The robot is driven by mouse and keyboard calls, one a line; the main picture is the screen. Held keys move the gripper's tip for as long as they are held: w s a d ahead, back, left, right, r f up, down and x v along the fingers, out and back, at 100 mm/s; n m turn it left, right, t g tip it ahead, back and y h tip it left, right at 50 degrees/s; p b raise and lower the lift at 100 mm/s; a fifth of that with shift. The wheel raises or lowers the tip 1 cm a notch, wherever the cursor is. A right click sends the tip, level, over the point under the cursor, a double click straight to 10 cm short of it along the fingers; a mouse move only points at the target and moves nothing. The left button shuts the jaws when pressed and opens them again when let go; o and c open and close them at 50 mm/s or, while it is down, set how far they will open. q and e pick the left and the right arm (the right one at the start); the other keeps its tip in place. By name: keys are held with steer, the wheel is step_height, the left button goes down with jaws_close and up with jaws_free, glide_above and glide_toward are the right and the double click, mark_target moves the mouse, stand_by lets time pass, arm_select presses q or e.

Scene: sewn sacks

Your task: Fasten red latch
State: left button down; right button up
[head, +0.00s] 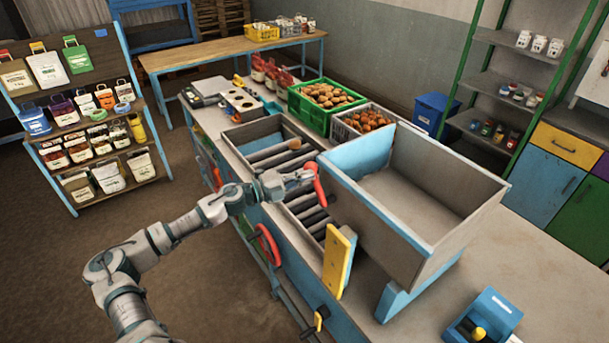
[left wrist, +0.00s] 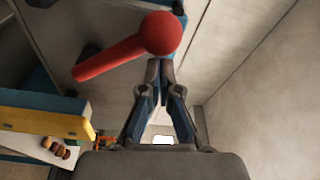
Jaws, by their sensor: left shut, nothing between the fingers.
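The red latch (head: 320,188) is a short lever on the near side of the large grey bin (head: 460,230). In the left wrist view the latch (left wrist: 112,57) is a red bar with a round knob at its right end, slanting down to the left. My left gripper (head: 308,178) is at the latch, beside its upper part. In the left wrist view its fingertips (left wrist: 160,66) are closed together just below the knob, with nothing between them. I cannot tell whether they touch the knob. My right gripper is not in view.
The bin stands on a bench with dark rollers (head: 308,212). A green crate (head: 322,118) is behind.

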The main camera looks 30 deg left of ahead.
arm_select(q)
steer(key=shift+d, duration=0.15)
steer(key=shift+w, duration=0.1)
steer(key=w+a+f+n+t+p, duration=0.1)
steer(key=a+f+n, duration=0.4)
steer(key=n, duration=0.5)
steer(key=shift+w+a+f+t+y, duration=0.15)
steer(key=shift+w+f+t+y, duration=0.3)
steer(key=shift+f, duration=0.5)
steer(key=shift+f, duration=0.15)
